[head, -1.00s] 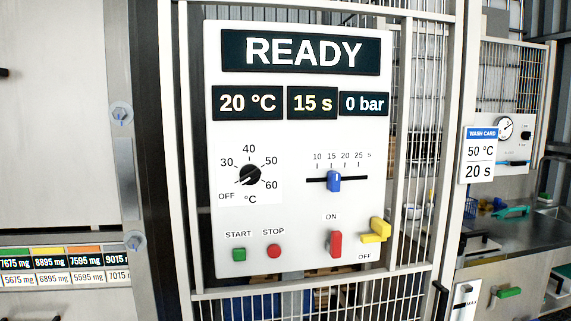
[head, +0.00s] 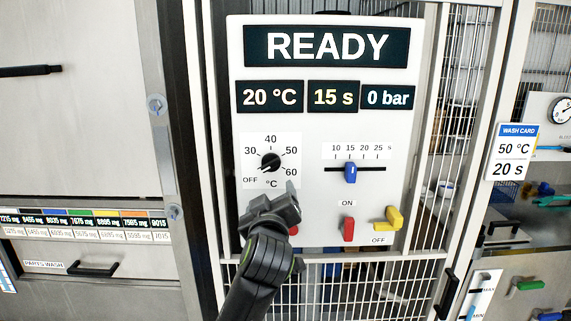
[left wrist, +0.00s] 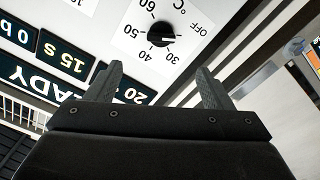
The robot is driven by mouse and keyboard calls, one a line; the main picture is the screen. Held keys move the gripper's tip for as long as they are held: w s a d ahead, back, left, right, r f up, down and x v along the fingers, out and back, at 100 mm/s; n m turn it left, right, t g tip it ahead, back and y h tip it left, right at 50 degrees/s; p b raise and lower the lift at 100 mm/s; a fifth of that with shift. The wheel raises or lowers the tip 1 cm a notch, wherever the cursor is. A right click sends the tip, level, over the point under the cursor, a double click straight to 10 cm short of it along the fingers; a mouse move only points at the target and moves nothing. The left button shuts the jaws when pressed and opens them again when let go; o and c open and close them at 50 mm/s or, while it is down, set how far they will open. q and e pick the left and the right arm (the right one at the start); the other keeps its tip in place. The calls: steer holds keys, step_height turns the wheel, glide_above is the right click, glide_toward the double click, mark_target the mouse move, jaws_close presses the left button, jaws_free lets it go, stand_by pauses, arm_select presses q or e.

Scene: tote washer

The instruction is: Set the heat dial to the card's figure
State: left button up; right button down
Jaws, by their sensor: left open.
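The heat dial (head: 270,161) is a black round knob on the white control panel, marked OFF, 30, 40, 50, 60 °C. It also shows upside down in the left wrist view (left wrist: 162,34), its white mark between OFF and 30. The temperature display (head: 269,97) reads 20 °C. The wash card (head: 513,152) at the right reads 50 °C and 20 s. My left gripper (head: 272,203) is open and empty just below the dial in the head view, apart from it in the wrist view. It hides the start button and part of the stop button. My right gripper is not in view.
The panel also has a blue slider (head: 350,172) near 15 s, a red switch (head: 348,229) and a yellow handle (head: 387,218) at its lower right edge. A wire-mesh fence (head: 385,278) surrounds the panel. A black drawer handle (head: 92,268) is at the lower left.

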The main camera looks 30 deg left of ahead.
mark_target(272, 169)
arm_select(q)
steer(key=p+x, duration=0.5)
steer(key=x, duration=1.1)
steer(key=shift+w+a+f+p, duration=0.1)
steer(key=shift+w+a+p, duration=0.3)
steer(key=shift+w, duration=0.2)
steer(key=shift+c, duration=0.3)
steer(key=c, duration=0.9)
